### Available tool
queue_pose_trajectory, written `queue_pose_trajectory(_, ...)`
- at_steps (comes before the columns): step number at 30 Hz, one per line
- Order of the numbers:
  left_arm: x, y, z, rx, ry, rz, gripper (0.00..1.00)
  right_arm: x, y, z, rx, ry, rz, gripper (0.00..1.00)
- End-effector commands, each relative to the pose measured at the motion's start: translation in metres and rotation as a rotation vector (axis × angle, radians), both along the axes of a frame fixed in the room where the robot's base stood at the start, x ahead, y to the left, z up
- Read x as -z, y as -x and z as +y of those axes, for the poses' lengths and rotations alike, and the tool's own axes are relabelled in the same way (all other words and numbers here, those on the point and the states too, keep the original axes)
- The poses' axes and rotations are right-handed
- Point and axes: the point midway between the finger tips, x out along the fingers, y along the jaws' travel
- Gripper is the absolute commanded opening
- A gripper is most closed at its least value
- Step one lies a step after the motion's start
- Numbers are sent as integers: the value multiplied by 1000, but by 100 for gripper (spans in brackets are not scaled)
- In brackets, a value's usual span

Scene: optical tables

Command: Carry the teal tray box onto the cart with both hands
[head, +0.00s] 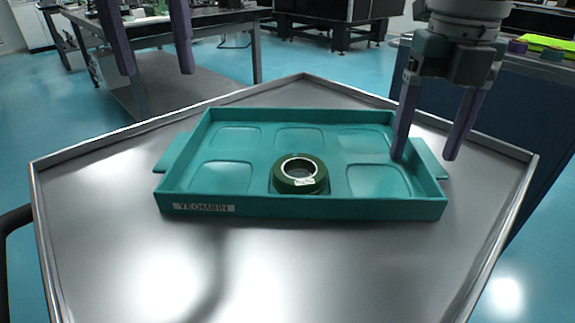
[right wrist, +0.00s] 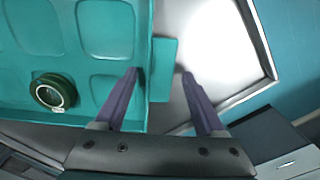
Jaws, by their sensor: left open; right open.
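The teal tray box (head: 300,207) rests on the grey metal cart top (head: 270,265), with a label on its front wall and a handle tab at each end. A dark green ring-shaped roll (head: 299,175) sits in its front middle compartment; it also shows in the right wrist view (right wrist: 52,92). My right gripper (head: 422,158) is open at the tray's right end, one finger over the tray side and one outside, with the right handle (right wrist: 163,60) between them in the right wrist view. My left gripper (head: 157,72) is open and raised, above and behind the tray's left end, apart from it.
The cart top has a raised rim and is bare in front of the tray. Lab benches (head: 200,20) stand behind on the blue floor. A dark blue cabinet (head: 500,110) at right carries small round items and a yellow-green sheet (head: 545,42).

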Motion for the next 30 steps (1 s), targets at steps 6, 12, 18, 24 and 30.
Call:
queue_pose_trajectory(6, -17, 0, 0, 0, 1, 1, 72, -5, 0, 0, 0, 0, -1, 72)
queue_pose_trajectory(12, -17, 0, 0, 0, 1, 1, 72, -40, -1, 0, -2, 0, -6, 72)
queue_pose_trajectory(18, -17, 0, 0, 1, 1, 1, 72, -85, -1, 0, 1, 0, -5, 72)
queue_pose_trajectory(24, -17, 0, 0, 1, 1, 1, 72, -114, 0, 0, 0, 0, -2, 72)
queue_pose_trajectory(30, -17, 0, 0, 1, 1, 1, 72, -120, 0, 0, -1, 0, 0, 72)
